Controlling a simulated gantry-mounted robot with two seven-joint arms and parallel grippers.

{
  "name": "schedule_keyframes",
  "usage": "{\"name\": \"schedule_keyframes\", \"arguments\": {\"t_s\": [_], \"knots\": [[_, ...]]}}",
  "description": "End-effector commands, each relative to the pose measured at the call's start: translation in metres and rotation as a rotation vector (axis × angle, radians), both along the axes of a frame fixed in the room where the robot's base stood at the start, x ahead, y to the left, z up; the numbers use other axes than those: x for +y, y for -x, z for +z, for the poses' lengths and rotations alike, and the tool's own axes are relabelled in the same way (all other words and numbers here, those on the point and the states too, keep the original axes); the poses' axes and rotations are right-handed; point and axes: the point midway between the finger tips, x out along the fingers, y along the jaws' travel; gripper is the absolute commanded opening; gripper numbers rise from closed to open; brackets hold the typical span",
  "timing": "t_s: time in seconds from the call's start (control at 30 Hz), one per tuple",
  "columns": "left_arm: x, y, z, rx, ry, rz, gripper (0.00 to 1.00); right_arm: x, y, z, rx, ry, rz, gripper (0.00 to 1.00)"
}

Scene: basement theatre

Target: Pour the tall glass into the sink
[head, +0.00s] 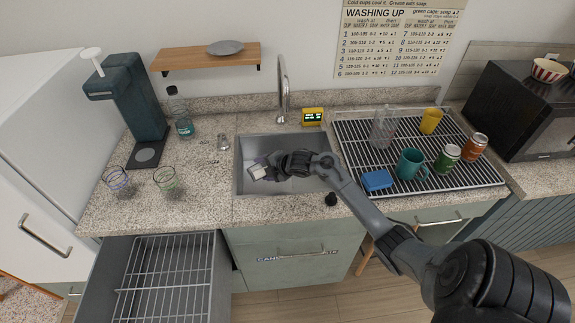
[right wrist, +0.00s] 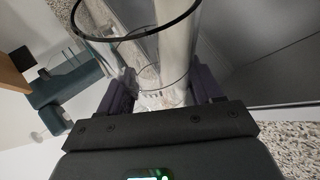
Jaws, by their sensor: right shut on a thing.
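My right gripper (head: 262,171) is low over the left part of the grey sink (head: 243,150), its arm crossing the sink's right edge. In the right wrist view the gripper (right wrist: 163,88) is shut on a clear tall glass (right wrist: 176,48) with a dark rim, one finger on each side. The glass looks tilted. A pale speckled patch shows through its lower part; I cannot tell whether that is contents. In the head view I cannot make out the glass clearly at the gripper. My left gripper is not in view.
The tap (head: 283,90) rises behind the sink. On the right, a drying rack (head: 350,148) holds a clear vessel (head: 383,128), a teal mug (head: 409,164), a blue sponge (head: 377,180) and jars. Two small glasses (head: 117,182) (head: 166,180) stand left. An open drawer (head: 205,275) juts out below.

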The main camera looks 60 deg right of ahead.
Motion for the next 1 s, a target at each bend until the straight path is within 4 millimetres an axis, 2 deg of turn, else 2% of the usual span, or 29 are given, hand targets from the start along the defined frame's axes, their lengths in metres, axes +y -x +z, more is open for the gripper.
{"name": "schedule_keyframes", "arguments": {"t_s": [1.0], "knots": [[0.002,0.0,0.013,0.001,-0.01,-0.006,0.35,-0.004,0.001,0.011,-0.056,-0.105,-0.001,0.22]]}}
